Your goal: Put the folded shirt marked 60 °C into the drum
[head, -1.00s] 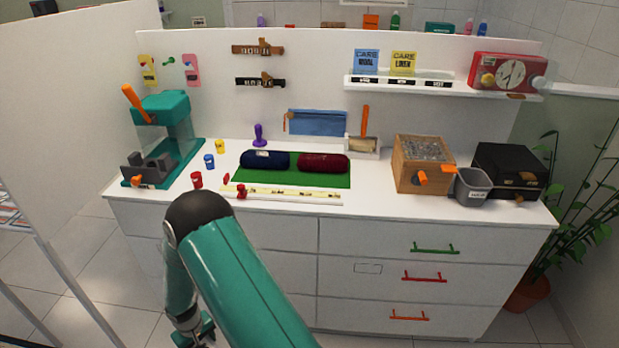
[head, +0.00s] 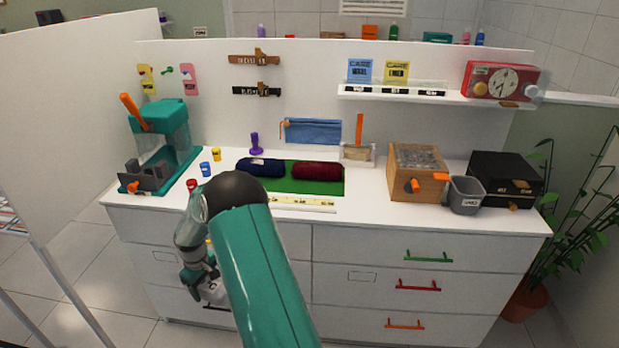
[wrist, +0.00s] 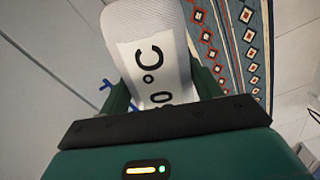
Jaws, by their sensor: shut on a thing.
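The folded shirt is a white textured bundle with a black "°C" and a partly hidden number on its band; it fills the upper middle of the wrist view (wrist: 152,55). My gripper (wrist: 162,88) is shut on it, with one green finger on each side. In the head view my gripper (head: 196,280) hangs in front of the left drawers, below the counter top. A small white part of the shirt (head: 215,293) shows there, partly behind my arm. I cannot make out a drum in either current view.
The white counter (head: 400,212) has drawers below. A teal machine (head: 165,125) and small coloured pots stand at its left; a navy roll (head: 260,167) and a dark red roll (head: 317,170) lie on a green mat (head: 290,188). A wooden box (head: 418,178) and black case (head: 505,180) stand right. A patterned rug (wrist: 225,45) lies below.

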